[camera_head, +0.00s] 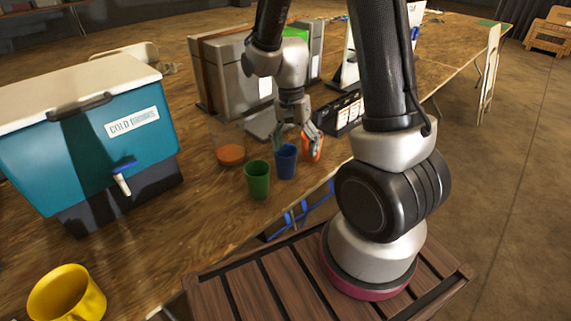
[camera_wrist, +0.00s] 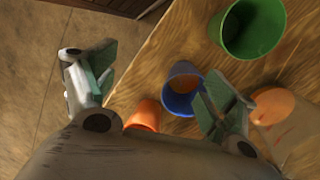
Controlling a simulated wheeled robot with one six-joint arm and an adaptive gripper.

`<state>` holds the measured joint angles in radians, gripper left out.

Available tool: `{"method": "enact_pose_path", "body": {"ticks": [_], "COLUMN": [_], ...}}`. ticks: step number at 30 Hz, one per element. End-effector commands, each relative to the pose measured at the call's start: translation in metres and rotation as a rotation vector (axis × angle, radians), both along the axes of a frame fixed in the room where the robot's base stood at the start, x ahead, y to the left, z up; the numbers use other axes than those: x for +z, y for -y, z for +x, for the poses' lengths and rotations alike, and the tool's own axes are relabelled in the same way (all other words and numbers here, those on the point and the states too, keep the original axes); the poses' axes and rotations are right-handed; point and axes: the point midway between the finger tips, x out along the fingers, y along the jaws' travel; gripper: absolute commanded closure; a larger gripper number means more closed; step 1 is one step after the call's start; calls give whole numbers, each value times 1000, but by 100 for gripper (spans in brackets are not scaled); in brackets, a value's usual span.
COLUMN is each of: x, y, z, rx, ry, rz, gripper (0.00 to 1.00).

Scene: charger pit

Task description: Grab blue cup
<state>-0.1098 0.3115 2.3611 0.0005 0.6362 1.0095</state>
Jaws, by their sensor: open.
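The blue cup (camera_head: 286,163) stands upright on the wooden table, between the green cup (camera_head: 257,181) and the orange cup (camera_head: 313,148). My gripper (camera_head: 297,136) is open, low over the blue and orange cups. In the wrist view, the blue cup (camera_wrist: 180,104) appears between the fingers of my gripper (camera_wrist: 157,80), much closer to the right finger, which covers part of its right side. The orange cup (camera_wrist: 144,114) also shows between the fingers, partly hidden by the gripper body. I cannot tell whether a finger touches either cup.
A clear container with orange contents (camera_head: 230,152) stands behind the green cup. A teal drinks cooler (camera_head: 90,130) is at the left, and a yellow mug (camera_head: 66,294) is at the near left. A black organiser (camera_head: 342,115) and a grey box (camera_head: 232,75) stand behind my gripper.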

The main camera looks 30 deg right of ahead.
Motion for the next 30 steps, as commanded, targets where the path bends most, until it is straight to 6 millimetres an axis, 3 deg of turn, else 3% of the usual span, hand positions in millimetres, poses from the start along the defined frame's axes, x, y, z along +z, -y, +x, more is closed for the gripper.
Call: {"method": "enact_pose_path", "body": {"ticks": [2,6,12,17,30], "x": [-14,-12,-13,-27,-87], "y": [-2,-5,-6,-6,-4], "z": [16,43,54,54,51], "rx": [-194,-503,-766,-800,-798], "ry": [32,124,166,162,161], "rz": [-27,-41,-47,-52,-52], "gripper": [15,15,15,15,15]}}
